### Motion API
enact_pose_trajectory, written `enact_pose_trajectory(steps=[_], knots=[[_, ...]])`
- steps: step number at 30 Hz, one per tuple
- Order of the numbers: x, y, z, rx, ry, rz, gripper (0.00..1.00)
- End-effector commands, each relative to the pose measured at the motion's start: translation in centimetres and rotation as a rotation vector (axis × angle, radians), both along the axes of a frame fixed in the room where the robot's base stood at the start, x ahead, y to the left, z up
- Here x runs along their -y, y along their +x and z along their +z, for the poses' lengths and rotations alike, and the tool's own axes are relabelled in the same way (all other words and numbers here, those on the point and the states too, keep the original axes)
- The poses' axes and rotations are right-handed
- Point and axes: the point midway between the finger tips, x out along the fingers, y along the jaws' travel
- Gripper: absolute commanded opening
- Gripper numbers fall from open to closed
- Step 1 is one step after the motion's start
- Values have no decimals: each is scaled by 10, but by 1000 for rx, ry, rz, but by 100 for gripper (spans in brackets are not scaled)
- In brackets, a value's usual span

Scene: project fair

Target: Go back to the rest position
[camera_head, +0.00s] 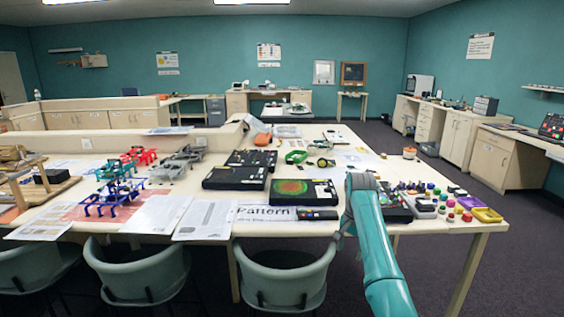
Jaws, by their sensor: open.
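My teal arm rises from the bottom right of the head view and reaches over the near right part of the large table (420,228). Its upper joint stands above the table's right half. My gripper does not show clearly. A small grey part shows just left of the arm above the table's front edge, and I cannot tell whether it belongs to the gripper. Nothing held can be made out. The arm hides part of the tabletop behind it.
The table bears black display boxes (235,177), a printed "Pattern" sheet (265,213), small coloured robot models (113,197) and, right of my arm, several coloured pots and a yellow tray (487,215). Green chairs (285,280) stand at the front. Floor at the right (520,255) is clear.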

Motion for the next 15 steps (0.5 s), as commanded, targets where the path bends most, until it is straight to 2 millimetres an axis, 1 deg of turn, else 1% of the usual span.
enact_pose_trajectory(steps=[1,2,5,6,8,9,11,12,14,15], knots=[[-1,-2,-18,8,-1,7,56],[-1,-3,-27,16,-2,12,56],[-2,-9,-66,49,-5,32,56],[-2,-12,-84,66,-7,42,56],[-3,-18,-111,92,-11,58,56],[-3,-23,-128,110,-13,67,56],[-4,-31,-153,138,-17,83,56],[-4,-37,-169,155,-19,93,56],[-5,-47,-193,183,-23,108,56],[-6,-55,-208,201,-28,118,56]])
